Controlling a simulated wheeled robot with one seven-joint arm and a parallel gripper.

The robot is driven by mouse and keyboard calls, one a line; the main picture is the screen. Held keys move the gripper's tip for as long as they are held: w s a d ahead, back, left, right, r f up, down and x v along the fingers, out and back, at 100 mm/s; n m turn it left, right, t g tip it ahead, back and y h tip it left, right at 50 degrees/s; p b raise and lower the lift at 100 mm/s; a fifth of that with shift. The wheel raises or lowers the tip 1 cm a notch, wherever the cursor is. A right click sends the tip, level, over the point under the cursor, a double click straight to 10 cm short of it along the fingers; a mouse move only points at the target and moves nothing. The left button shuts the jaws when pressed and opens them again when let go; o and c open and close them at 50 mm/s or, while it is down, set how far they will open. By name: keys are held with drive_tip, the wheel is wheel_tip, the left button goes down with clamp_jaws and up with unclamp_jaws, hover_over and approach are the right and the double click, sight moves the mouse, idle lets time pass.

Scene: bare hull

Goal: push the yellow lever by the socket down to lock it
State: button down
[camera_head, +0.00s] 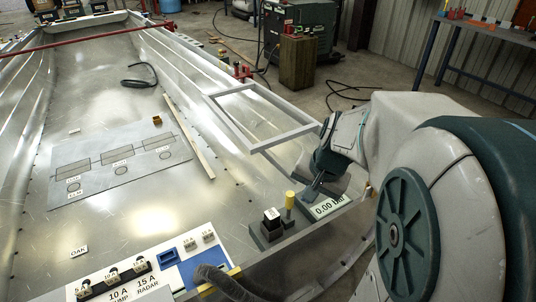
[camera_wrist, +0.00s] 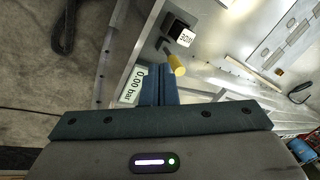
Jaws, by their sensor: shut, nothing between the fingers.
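The yellow lever (camera_head: 289,200) stands upright beside the dark socket block (camera_head: 268,238) on the hull's near right edge. A black cube with a white labelled face (camera_head: 271,217) sits at the socket. In the wrist view the yellow lever (camera_wrist: 178,66) lies just beyond and right of my fingertips, with the black cube (camera_wrist: 181,37) farther out. My gripper (camera_head: 309,195) is shut and empty, just right of the lever in the head view. Its fingers (camera_wrist: 155,66) point toward the lever area. Whether they touch the lever cannot be told.
A "0.00 bar" display (camera_head: 330,207) lies right beside the socket, under my gripper. A grey rectangular frame (camera_head: 285,138) is behind it. A panel with switches and a blue box (camera_head: 180,250) is at the front left, with a dark hose (camera_head: 215,279) nearby. The hull floor is mostly bare.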

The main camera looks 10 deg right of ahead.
sight(289, 205)
drive_tip(key=w+d+f+m+t+b, duration=0.1)
drive_tip(key=w+d+f+m+b, duration=0.2)
drive_tip(key=w+d+f+m, duration=0.25)
drive_tip(key=w+a+b+x, duration=0.1)
drive_tip(key=a+x, duration=0.1)
drive_tip(key=x, duration=0.9)
drive_tip(key=shift+w+n+y+b, duration=0.25)
drive_tip(key=shift+n+y+b, duration=0.1)
drive_tip(key=shift+n+y, duration=0.1)
drive_tip(key=shift+r+p, duration=0.1)
drive_tip(key=shift+p, duration=0.3)
